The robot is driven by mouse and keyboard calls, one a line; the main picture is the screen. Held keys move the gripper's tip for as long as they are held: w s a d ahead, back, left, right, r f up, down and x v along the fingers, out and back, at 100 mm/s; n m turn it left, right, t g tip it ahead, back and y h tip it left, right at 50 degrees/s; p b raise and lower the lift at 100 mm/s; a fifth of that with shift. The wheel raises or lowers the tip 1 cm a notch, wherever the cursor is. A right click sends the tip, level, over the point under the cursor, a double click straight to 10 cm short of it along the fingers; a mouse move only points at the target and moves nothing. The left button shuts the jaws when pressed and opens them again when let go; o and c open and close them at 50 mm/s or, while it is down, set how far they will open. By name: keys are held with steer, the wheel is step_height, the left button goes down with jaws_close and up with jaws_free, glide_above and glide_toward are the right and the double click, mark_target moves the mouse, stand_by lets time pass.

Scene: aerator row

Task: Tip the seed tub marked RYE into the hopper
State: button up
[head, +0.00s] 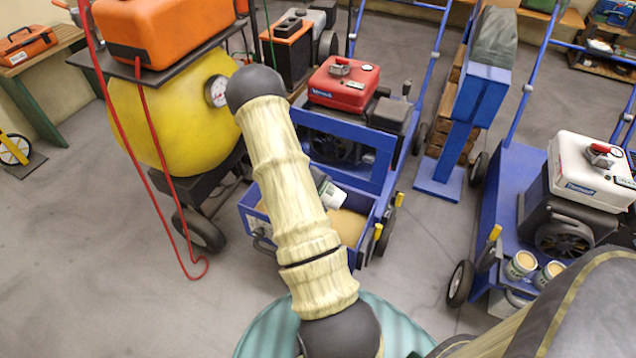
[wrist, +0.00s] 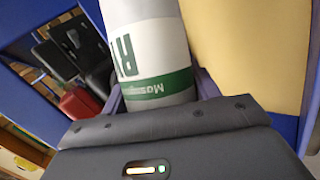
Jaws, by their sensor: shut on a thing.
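The white tub with a green band (wrist: 150,45) is in my gripper (wrist: 160,92). Its label shows sideways in the wrist view; I read "R" and part of a second letter, the rest being turned out of sight. In the head view the tub (head: 331,192) shows tilted beside my arm, over the hopper. The hopper (head: 361,200) is an open blue box on the red-engined aerator, with tan seed inside. The seed (wrist: 245,50) fills the right of the wrist view. The tub's mouth is out of sight. My arm hides most of the gripper in the head view.
A yellow tank (head: 150,115) with a red hose (head: 185,245) stands left of the hopper. A blue post (head: 445,165) stands behind. Grey floor (head: 90,270) is clear at left.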

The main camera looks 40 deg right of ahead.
steer(key=shift+g+p, duration=0.3)
steer(key=shift+p, duration=0.4)
steer(key=shift+f+n+h+p, duration=0.15)
steer(key=shift+n+h+p, duration=0.15)
steer(key=shift+p, duration=0.6)
steer(key=shift+s+g+p, duration=0.2)
steer(key=shift+g+p, duration=0.3)
steer(key=shift+p, duration=0.45)
steer(key=shift+f+n+p, duration=0.1)
steer(key=shift+n+p, duration=0.2)
steer(key=shift+p, duration=0.4)
steer(key=shift+f+g+h+p, duration=0.1)
steer(key=shift+g+h+p, duration=0.45)
steer(key=shift+p, duration=0.3)
steer(key=shift+f, duration=0.1)
steer(key=shift+d+f+n+g, duration=0.1)
steer(key=shift+f+n+g, duration=0.05)
steer(key=shift+n+g, duration=0.3)
